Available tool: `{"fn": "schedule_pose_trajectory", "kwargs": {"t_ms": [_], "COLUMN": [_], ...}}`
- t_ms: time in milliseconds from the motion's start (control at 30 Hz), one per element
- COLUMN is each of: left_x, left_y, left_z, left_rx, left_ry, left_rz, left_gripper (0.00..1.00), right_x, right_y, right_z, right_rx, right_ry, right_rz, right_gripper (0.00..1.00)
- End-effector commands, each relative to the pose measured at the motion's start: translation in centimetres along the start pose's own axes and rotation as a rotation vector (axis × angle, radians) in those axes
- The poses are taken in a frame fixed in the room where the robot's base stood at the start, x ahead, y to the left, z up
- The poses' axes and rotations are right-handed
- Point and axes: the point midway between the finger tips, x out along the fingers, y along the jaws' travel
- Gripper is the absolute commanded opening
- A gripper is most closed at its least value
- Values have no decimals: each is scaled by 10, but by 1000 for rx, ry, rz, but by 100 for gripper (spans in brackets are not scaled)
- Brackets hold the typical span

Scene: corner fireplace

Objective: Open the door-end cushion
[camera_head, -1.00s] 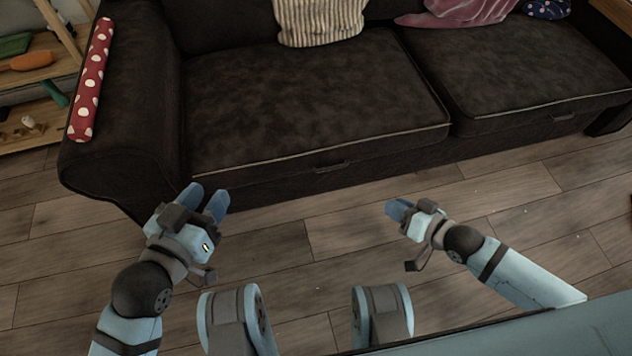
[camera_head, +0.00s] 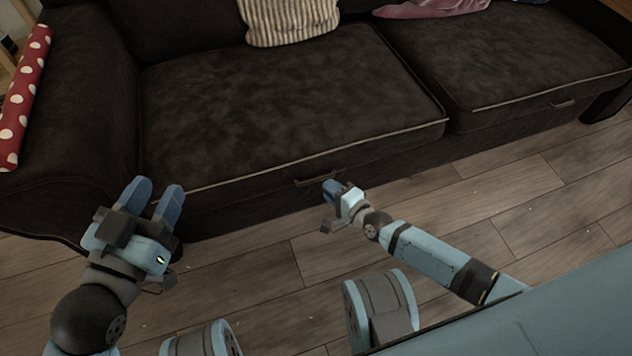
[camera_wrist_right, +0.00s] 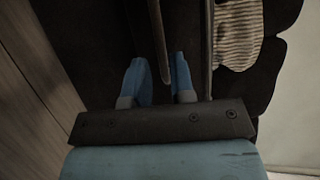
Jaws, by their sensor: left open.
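The dark brown sofa has two seat cushions, a left one (camera_head: 280,95) and a right one (camera_head: 510,55), each with pale piping and a small handle on its front. I cannot tell which is at the door end. My right gripper (camera_head: 330,187) is just below and right of the left cushion's handle (camera_head: 308,180). In the right wrist view my right gripper (camera_wrist_right: 160,72) is open, and a thin bar (camera_wrist_right: 156,35), apparently that handle, shows between its fingers; contact cannot be told. My left gripper (camera_head: 155,190) is open and empty before the sofa's left arm.
A red polka-dot roll (camera_head: 22,100) lies on the sofa's left arm (camera_head: 80,110). A striped pillow (camera_head: 288,20) and a pink cloth (camera_head: 430,8) lie on the seats. The wooden floor (camera_head: 500,215) in front of the sofa is clear at right.

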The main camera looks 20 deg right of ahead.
Motion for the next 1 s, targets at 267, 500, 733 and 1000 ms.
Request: {"fn": "schedule_pose_trajectory", "kwargs": {"t_ms": [267, 500, 733, 1000], "left_x": [4, 6, 4, 4], "left_y": [-8, -11, -11, -11], "left_z": [2, -4, -4, -4], "left_rx": [113, 146, 155, 155], "left_ry": [59, 87, 85, 82], "left_rz": [-7, -10, -7, -6], "left_gripper": [43, 43, 43, 43], "right_x": [48, 61, 61, 60], "right_y": [2, 0, 0, 0], "right_z": [0, 0, 0, 0], "right_rx": [-1, -2, -2, -2], "right_ry": [0, 0, 0, 0], "right_rz": [-1, 0, 0, 0], "right_gripper": [23, 23, 23, 0]}}
